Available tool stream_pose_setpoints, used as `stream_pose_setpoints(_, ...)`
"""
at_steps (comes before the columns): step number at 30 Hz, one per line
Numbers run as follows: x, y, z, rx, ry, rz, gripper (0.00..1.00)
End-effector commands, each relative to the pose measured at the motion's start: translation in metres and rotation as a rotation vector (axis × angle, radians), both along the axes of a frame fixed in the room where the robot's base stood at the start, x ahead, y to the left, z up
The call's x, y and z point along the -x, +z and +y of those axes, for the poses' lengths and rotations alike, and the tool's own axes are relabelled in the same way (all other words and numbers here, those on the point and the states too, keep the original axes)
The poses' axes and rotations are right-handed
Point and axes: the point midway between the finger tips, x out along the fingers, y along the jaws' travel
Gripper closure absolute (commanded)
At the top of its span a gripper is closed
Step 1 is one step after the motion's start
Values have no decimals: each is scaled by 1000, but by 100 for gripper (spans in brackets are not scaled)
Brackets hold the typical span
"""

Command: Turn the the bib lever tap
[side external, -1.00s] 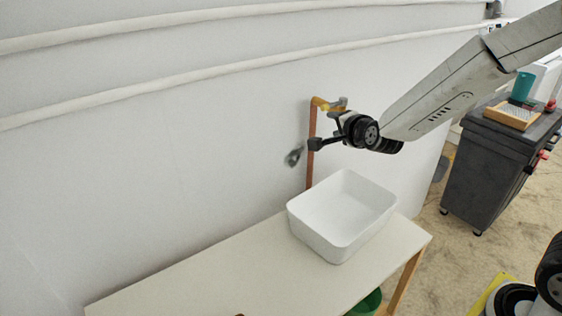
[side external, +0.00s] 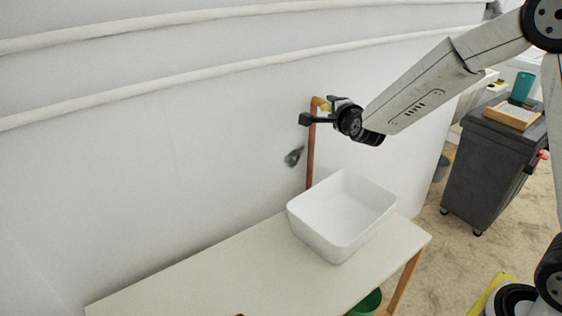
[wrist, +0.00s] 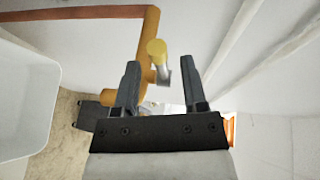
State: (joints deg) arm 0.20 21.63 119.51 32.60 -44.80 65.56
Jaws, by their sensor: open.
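The bib tap sits at the top of an upright copper pipe (side external: 310,160) on the white wall, above the basin. Its yellow part (side external: 322,104) shows in the side view, but my gripper hides most of its grey body. In the wrist view, a yellow-capped part of the tap (wrist: 157,48) with a pale grey stem stands between my fingers, nearer the right one, with the orange pipe (wrist: 150,22) behind it. My gripper (wrist: 159,64) is open around this part. I see no clear contact with either finger.
A white basin (side external: 318,238) stands on a pale table (side external: 225,268) below the tap. A small grey fitting (side external: 294,157) is on the wall left of the pipe. A dark cart (side external: 495,155) stands at the right. The space above the basin is clear.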

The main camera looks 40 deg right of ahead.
Motion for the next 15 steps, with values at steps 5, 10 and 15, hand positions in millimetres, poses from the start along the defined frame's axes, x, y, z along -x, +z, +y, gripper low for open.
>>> stream_pose_setpoints(5, -18, -4, -8, 0, -1, 1, 45)
stream_pose_setpoints(10, -31, -7, -14, -1, 0, 2, 45)
stream_pose_setpoints(15, -38, -8, -16, -1, 1, 1, 45)
